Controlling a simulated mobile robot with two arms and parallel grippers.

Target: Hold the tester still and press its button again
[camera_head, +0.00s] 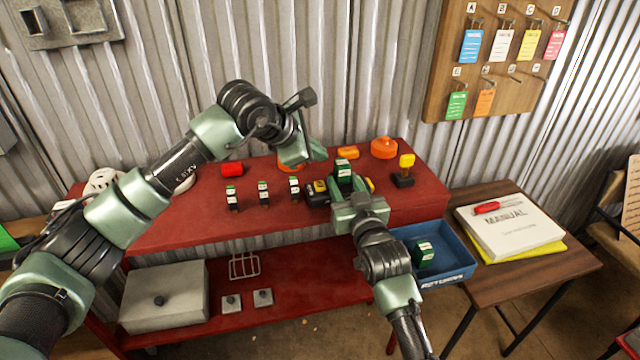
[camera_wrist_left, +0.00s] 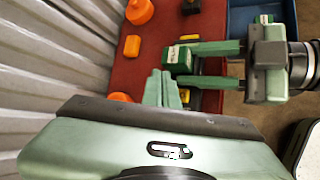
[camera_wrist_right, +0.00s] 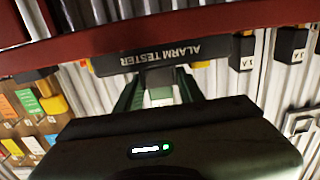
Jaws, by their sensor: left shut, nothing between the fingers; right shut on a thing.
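The alarm tester (camera_head: 317,193), a black body with yellow parts at its ends, lies on the red bench. Its label shows upside down in the right wrist view (camera_wrist_right: 160,55). A green block (camera_head: 343,168) with a white label stands on it, also seen in the left wrist view (camera_wrist_left: 180,57). My right gripper (camera_head: 348,190) is shut, with its fingers on either side of this block. My left gripper (camera_head: 314,156) is shut and empty, behind and left of the block in the head view; its tips (camera_wrist_left: 160,78) look close to the block. Which part is the button is unclear.
Several small green-topped blocks (camera_head: 264,192) stand left of the tester. A yellow-topped black device (camera_head: 404,172), orange disc (camera_head: 384,148) and red item (camera_head: 232,169) are on the bench. A blue tray (camera_head: 455,268) holds a green block (camera_head: 424,250). The bench's front left is clear.

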